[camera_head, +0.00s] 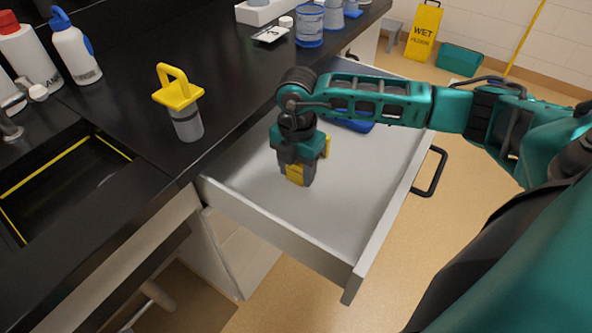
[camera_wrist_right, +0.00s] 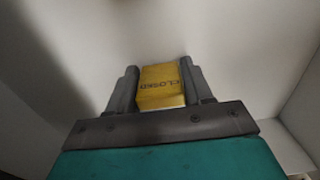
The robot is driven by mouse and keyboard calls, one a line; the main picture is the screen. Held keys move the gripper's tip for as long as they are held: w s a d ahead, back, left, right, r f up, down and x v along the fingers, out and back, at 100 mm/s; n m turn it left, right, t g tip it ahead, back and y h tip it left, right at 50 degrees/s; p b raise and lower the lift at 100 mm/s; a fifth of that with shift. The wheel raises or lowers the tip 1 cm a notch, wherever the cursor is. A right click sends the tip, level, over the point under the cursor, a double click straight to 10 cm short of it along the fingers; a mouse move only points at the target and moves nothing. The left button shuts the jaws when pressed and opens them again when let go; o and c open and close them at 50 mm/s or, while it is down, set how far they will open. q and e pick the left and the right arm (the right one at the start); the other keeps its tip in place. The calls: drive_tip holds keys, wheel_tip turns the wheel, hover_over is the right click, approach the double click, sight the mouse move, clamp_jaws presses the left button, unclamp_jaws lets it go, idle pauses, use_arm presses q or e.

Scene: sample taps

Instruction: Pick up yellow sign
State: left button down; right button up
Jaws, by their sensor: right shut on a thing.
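The yellow sign (camera_wrist_right: 160,86) is a small yellow block with dark lettering that looks like "CLOSED", seen upside down in the right wrist view. My right gripper (camera_wrist_right: 163,90) is shut on it, with a grey finger on each side. In the head view my right gripper (camera_head: 296,178) points down inside the open white drawer (camera_head: 330,195), and part of the yellow sign (camera_head: 295,173) shows between the fingers. I cannot tell whether the sign touches the drawer floor. My left gripper is not in view.
A yellow-handled container (camera_head: 187,122) stands on the black counter (camera_head: 130,150) left of the drawer. White bottles (camera_head: 75,50) stand at the far left. A blue item (camera_head: 355,126) lies in the drawer behind my right arm. A wet-floor sign (camera_head: 423,32) stands on the floor beyond.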

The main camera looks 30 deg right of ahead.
drive_tip(key=shift+c, duration=0.5)
